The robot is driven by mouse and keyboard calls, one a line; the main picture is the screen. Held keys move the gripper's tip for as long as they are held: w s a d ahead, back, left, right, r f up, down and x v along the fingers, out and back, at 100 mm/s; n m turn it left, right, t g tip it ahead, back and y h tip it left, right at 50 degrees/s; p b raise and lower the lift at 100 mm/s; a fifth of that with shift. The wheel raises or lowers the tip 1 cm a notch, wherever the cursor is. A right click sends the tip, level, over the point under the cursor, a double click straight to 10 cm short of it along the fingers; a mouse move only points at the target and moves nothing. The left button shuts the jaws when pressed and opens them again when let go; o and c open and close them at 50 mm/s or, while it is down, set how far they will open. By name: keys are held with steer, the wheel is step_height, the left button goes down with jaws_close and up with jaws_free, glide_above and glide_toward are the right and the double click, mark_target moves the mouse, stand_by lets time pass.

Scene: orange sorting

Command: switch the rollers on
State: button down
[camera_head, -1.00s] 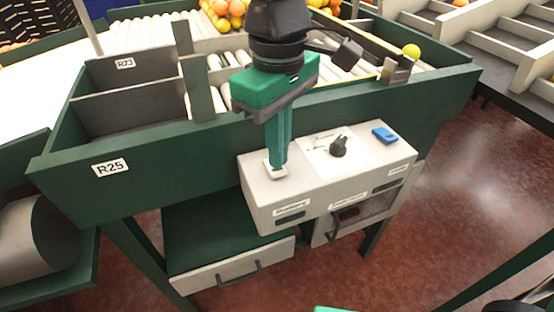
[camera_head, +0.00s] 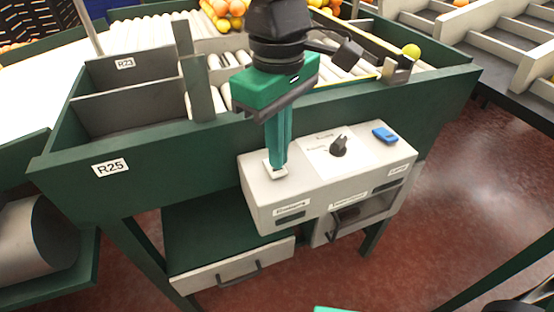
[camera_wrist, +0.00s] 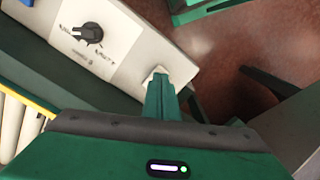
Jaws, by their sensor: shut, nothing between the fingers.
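The control box (camera_head: 300,200) is a pale grey box fixed to the front of the dark green sorting bench. A black rotary knob (camera_head: 338,147) sits on a white plate on its top, and shows in the wrist view (camera_wrist: 90,33). A blue piece (camera_head: 384,134) lies at the box's right end. My green gripper (camera_head: 276,168) points down with its fingers shut at a small white square part (camera_head: 268,174) on the left of the box top. The fingertips hide most of that part, and I cannot tell whether it is pressed. The knob is apart from my gripper.
White rollers (camera_head: 222,62) with oranges (camera_head: 226,12) behind lie beyond the bench wall (camera_head: 130,160). An upright green post (camera_head: 196,88) stands left of my gripper. A drawer (camera_head: 232,270) and an open compartment (camera_head: 350,215) are below the box. A yellow fruit (camera_head: 411,51) rests at the right.

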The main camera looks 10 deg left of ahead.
steer(key=shift+f, duration=0.7)
stand_by(0.6)
steer(key=shift+r, duration=0.1)
step_height(320, 180, up, 7)
stand_by(0.8)
stand_by(0.3)
